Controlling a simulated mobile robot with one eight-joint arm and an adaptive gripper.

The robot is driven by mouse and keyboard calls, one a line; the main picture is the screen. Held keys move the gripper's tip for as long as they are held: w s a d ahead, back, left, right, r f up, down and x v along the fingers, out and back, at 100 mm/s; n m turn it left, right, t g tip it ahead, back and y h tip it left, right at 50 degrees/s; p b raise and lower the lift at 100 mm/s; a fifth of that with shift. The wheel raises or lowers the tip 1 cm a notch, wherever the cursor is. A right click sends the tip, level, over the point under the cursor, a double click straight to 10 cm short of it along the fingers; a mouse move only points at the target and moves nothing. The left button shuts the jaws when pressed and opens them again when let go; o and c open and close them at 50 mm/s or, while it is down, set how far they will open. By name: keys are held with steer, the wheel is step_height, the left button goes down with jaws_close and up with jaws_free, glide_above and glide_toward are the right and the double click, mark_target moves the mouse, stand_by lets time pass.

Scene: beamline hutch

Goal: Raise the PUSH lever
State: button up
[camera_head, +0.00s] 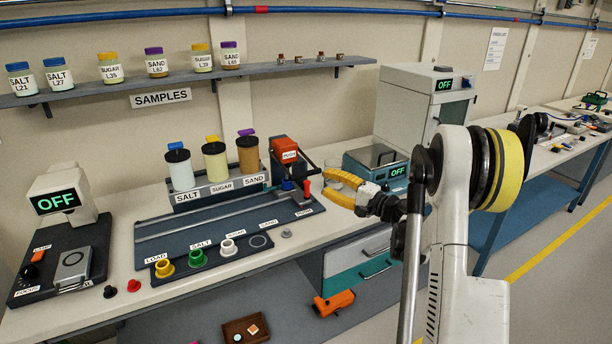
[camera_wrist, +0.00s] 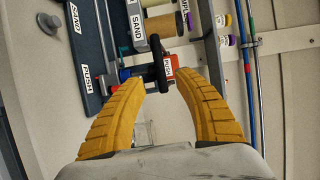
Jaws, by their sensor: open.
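A red-orange block (camera_head: 285,149) with a small white label, which seems to read PUSH, stands on a dark press-like mount at the right end of the blue rail board. It also shows in the wrist view (camera_wrist: 171,67), ahead of my fingertips, with a dark bar (camera_wrist: 159,62) beside it. A small red handle (camera_head: 306,190) stands below it, near the board's PUSH label (camera_wrist: 88,79). I cannot tell for sure which part is the lever. My gripper (camera_head: 327,182) has yellow fingers spread apart and empty, just right of the mount; no contact shows in the wrist view (camera_wrist: 161,84).
Salt, sugar and sand containers (camera_head: 215,161) stand behind the rail board (camera_head: 205,215). A balance (camera_head: 375,160) reading OFF and a white cabinet (camera_head: 425,105) are close behind my gripper. A sample shelf (camera_head: 190,78) hangs above.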

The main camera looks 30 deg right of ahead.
mark_target(309, 175)
steer(key=b+x, duration=0.2)
steer(key=x, duration=0.6)
steer(key=shift+w+a, duration=0.15)
steer(key=shift+w, duration=0.1)
steer(key=shift+c, duration=0.4)
jaws_close()
